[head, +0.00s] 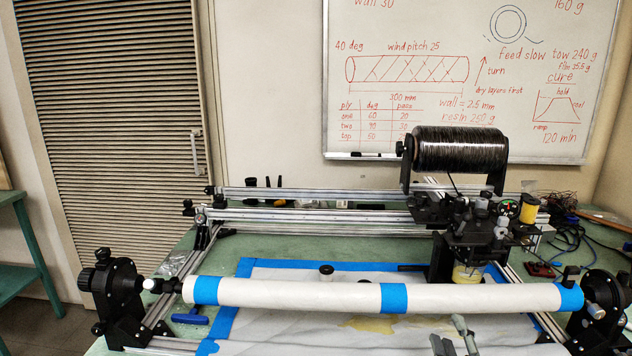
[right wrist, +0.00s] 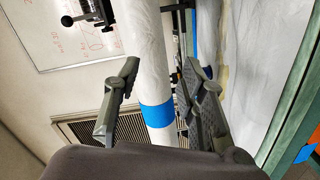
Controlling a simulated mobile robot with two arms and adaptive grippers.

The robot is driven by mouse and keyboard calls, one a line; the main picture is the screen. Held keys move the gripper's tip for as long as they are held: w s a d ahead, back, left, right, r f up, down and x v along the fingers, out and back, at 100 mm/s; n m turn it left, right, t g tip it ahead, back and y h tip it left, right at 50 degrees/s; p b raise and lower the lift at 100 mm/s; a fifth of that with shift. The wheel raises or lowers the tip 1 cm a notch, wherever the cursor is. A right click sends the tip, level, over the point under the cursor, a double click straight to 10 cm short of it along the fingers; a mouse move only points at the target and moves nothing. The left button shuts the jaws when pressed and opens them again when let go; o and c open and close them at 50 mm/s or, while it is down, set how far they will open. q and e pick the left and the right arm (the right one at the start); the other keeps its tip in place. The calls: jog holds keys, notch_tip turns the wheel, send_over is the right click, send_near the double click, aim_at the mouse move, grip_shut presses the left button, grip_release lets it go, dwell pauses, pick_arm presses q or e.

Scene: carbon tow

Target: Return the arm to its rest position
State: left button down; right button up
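My right gripper (head: 448,328) shows at the bottom edge of the head view, just in front of the white tube (head: 300,294). Its two grey fingers are apart. In the right wrist view the right gripper (right wrist: 161,78) is open, with the white tube (right wrist: 142,45) and one of its blue bands (right wrist: 157,115) seen between the fingers. The fingers do not close on it; how far beyond the fingertips the tube lies I cannot tell. Most of the right arm is out of the head view. My left gripper is not in view.
The tube spans two black end mounts (head: 115,298). Behind it stand a carriage (head: 468,225) and a black tow spool (head: 460,149) over aluminium rails (head: 310,216). Blue tape (head: 232,290) edges a white sheet on the green table. Cables (head: 565,212) lie at right.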

jog(key=s+f+m+g, duration=0.75)
jog(key=s+f, duration=0.45)
jog(key=f, duration=0.3)
jog(key=s+a+f+m+g+y, duration=0.1)
jog(key=s+a+f+m+g, duration=0.2)
jog(key=s, duration=0.5)
jog(key=s+a+f+g+y, duration=0.1)
jog(key=s+f+g, duration=0.3)
jog(key=s, duration=0.4)
jog(key=s+d+f+p+x, duration=0.1)
jog(key=s+x, duration=0.2)
jog(key=x, duration=0.8)
jog(key=s+p+x, duration=0.2)
jog(key=x, duration=0.9)
jog(key=s+d+f+g+p, duration=0.1)
jog(key=s+d+f, duration=0.2)
jog(key=s+f, duration=1.2)
jog(key=shift+s+f+g+h+p, duration=0.2)
jog(key=shift+s+g+h+p, duration=0.15)
jog(key=shift+s, duration=0.75)
jog(key=shift+d, duration=0.1)
